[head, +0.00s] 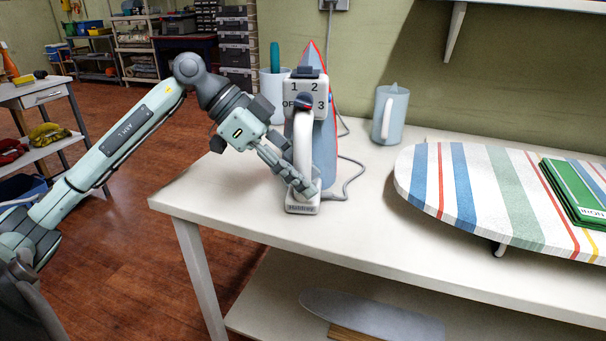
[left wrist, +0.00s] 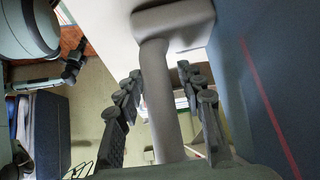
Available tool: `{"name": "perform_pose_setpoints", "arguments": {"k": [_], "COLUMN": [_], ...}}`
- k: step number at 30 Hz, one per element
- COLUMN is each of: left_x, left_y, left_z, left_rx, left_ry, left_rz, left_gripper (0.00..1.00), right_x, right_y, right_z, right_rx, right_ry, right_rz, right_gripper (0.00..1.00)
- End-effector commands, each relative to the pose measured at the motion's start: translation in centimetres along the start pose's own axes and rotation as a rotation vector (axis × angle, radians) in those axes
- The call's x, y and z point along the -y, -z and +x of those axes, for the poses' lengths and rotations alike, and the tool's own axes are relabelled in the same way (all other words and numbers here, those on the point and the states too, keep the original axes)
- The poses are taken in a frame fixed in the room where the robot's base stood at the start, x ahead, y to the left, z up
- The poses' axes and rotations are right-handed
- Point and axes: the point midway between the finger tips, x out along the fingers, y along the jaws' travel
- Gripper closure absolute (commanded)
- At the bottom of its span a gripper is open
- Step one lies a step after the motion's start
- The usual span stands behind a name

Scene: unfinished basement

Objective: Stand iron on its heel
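The iron (head: 325,150), with a blue-grey soleplate and a red edge, stands upright on its heel on the white table (head: 225,192). Its tip points up and its pale handle (head: 304,135) faces me. A dial block with numbers and OFF is at the upper front. My left gripper (head: 304,184) is low at the handle, close to the heel. In the left wrist view its fingers (left wrist: 160,75) lie on either side of the handle (left wrist: 160,110), with the tips very close to it. Whether they press on it, I cannot tell. My right gripper is out of view.
A white cup (head: 270,88) with a green item stands behind the iron, and a pale pitcher (head: 390,115) stands at the back. A striped ironing board (head: 480,195) with a green book (head: 577,190) fills the right. The iron's cord curls behind it.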

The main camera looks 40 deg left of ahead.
Motion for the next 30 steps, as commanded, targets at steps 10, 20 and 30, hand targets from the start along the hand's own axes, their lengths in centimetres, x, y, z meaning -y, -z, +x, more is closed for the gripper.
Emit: {"name": "perform_pose_setpoints", "arguments": {"k": [10,20,30], "left_x": [-0.1,0.1,0.0], "left_y": [-0.5,-0.3,-0.1], "left_z": [0.3,-4.7,-10.8], "left_rx": [0.009,0.008,0.004], "left_ry": [-0.010,-0.001,-0.002], "left_rz": [-0.010,-0.006,-0.004], "left_gripper": [0.51,0.51,0.51], "right_x": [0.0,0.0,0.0], "right_y": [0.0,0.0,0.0], "right_z": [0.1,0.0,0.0], "right_rx": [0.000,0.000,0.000], "right_ry": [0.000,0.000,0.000], "right_rz": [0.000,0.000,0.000], "right_gripper": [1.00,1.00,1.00]}}
